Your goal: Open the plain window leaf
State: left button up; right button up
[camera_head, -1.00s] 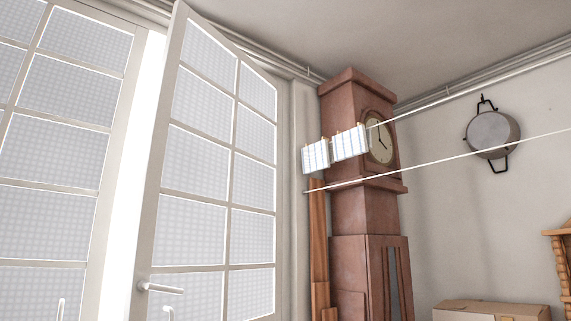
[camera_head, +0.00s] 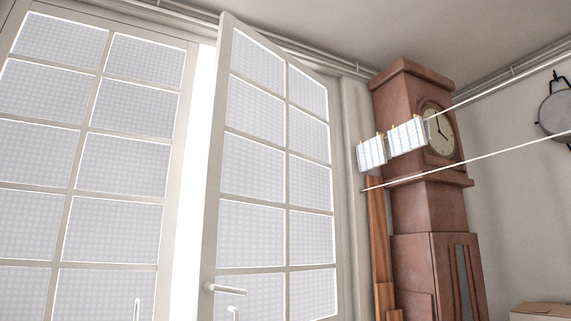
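A white window leaf (camera_head: 211,190) with several frosted panes stands swung out of its frame. A bright gap shows along its left edge. A white lever handle (camera_head: 226,289) sits low on that edge. A second white leaf (camera_head: 72,180) with the same kind of panes is at the left, in line with the frame. A white handle (camera_head: 137,309) shows at its bottom. I cannot tell from their looks which leaf is the plain one. Neither of my grippers is in view.
A brown grandfather clock (camera_head: 411,190) stands in the corner right of the leaf. Small white cloths (camera_head: 391,144) hang by it near two thin lines. A pan (camera_head: 556,112) hangs on the right wall. A cardboard box (camera_head: 541,312) shows at the bottom right.

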aim_at(94, 133)
jog(key=u, duration=1.25)
jog(key=i+l+u, duration=0.25)
jog(key=u, duration=0.15)
jog(key=i, duration=0.05)
